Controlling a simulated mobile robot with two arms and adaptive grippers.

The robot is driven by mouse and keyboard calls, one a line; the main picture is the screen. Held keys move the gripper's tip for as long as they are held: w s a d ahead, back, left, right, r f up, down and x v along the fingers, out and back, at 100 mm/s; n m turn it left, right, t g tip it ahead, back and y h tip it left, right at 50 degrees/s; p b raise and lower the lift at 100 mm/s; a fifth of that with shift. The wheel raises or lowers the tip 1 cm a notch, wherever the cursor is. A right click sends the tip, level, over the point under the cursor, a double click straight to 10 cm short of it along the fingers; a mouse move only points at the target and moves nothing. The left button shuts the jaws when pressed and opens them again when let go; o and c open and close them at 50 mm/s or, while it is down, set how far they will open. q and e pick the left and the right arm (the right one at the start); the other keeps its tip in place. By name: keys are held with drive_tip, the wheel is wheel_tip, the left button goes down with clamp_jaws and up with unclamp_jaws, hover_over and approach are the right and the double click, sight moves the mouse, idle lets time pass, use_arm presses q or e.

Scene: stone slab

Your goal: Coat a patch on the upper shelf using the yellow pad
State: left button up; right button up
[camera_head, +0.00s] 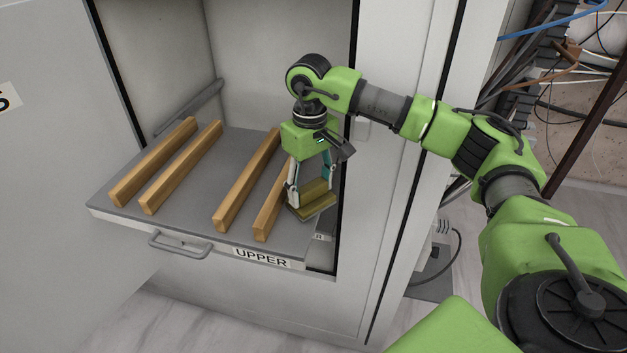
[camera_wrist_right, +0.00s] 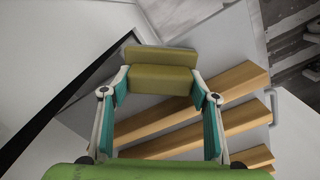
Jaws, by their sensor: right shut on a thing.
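The yellow pad (camera_head: 318,206) is a small olive-yellow block with a stepped shape. My right gripper (camera_head: 309,188) is shut on it at the right front of the upper shelf (camera_head: 187,216). In the right wrist view the pad (camera_wrist_right: 158,80) sits between the fingertips of my right gripper (camera_wrist_right: 160,92). The pad is beside the rightmost wooden bar; whether it touches the shelf I cannot tell. The shelf is a grey pulled-out tray labelled "UPPER". No coated patch shows on its bare surface. My left gripper is not in view.
Several wooden bars (camera_head: 247,180) lie front to back across the shelf, with a wider bare gap in the middle. The shelf has a front handle (camera_head: 180,246). The cabinet's right frame (camera_head: 375,180) stands close to my right arm. Cables (camera_head: 560,60) hang at the right.

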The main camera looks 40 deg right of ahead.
sight(305, 209)
drive_tip(key=shift+s+a+r+b, duration=0.1)
drive_tip(key=shift+s+a+b, duration=0.1)
drive_tip(key=shift+s+a, duration=0.55)
drive_tip(key=shift+s+a+r+b, duration=0.15)
drive_tip(key=shift+s+a, duration=0.4)
drive_tip(key=shift+a, duration=0.3)
drive_tip(key=shift+s+a+f+b, duration=0.2)
drive_tip(key=shift+s+a+b, duration=0.3)
drive_tip(key=shift+s+a, duration=0.45)
drive_tip(key=shift+s+a+f+b, duration=0.15)
drive_tip(key=shift+s+a+b, duration=0.35)
drive_tip(key=shift+s+a, duration=0.4)
drive_tip(key=shift+s+a+b, duration=0.25)
drive_tip(key=shift+s+a, duration=0.2)
drive_tip(key=shift+a, duration=0.2)
drive_tip(key=shift+s+a+b, duration=0.25)
drive_tip(key=shift+s+a, duration=0.15)
drive_tip(key=shift+a, duration=0.2)
drive_tip(key=shift+s+a+r, duration=0.15)
drive_tip(key=shift+s+a, duration=0.3)
drive_tip(key=shift+a, duration=0.15)
drive_tip(key=shift+s+a+b, duration=0.8)
drive_tip(key=shift+s+a, duration=0.3)
drive_tip(key=shift+a, duration=0.15)
drive_tip(key=shift+r+p, duration=1.2)
drive_tip(key=shift+r, duration=1.75)
